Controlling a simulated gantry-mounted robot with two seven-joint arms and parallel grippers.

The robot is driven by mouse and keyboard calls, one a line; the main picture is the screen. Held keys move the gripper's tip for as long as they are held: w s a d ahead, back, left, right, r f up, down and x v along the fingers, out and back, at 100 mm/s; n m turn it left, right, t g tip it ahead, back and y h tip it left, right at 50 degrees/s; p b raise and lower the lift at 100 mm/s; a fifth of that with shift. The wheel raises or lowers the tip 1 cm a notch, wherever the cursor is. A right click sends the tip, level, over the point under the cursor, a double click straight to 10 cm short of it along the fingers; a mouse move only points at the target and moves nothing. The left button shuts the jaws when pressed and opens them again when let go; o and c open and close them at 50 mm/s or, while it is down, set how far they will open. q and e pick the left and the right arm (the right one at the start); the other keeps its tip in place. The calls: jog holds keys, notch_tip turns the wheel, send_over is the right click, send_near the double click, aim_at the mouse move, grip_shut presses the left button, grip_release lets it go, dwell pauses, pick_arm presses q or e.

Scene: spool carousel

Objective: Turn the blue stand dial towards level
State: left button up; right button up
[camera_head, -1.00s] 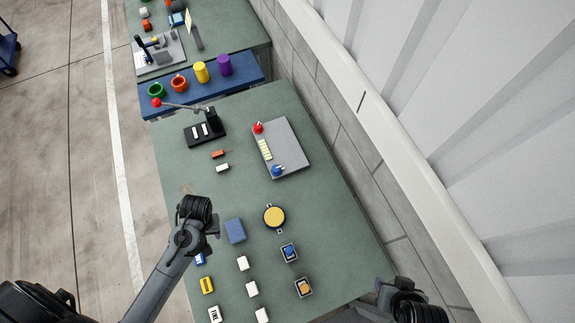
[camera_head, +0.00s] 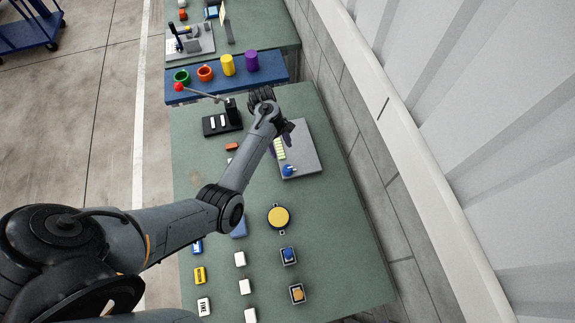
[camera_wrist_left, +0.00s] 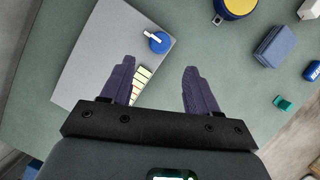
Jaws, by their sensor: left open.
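The grey stand panel (camera_head: 308,152) lies on the green table under my left gripper. Its blue dial (camera_head: 288,170) sits at the panel's near end, and it also shows in the left wrist view (camera_wrist_left: 159,42) with a white pointer on top. A pale scale strip (camera_head: 279,149) runs beside it, partly behind a finger in the wrist view. My left gripper (camera_wrist_left: 158,67) is open and empty, above the panel, with the dial beyond its fingertips and between their lines, not touching. The red dial is hidden behind my left arm in the head view. My right gripper is not in view.
A yellow round piece (camera_head: 278,217) and a blue block (camera_head: 240,228) lie on the near table, with several small blocks. A black stand (camera_head: 222,122) with a red-tipped lever is left of the panel. Cups stand on the blue shelf (camera_head: 215,85) behind.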

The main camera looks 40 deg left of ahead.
aim_at(288, 168)
pick_arm(q)
jog(key=x, duration=1)
jog(key=shift+s+b, duration=0.1)
jog(key=shift+b, duration=0.3)
jog(key=c, duration=1)
jog(key=shift+m, duration=0.3)
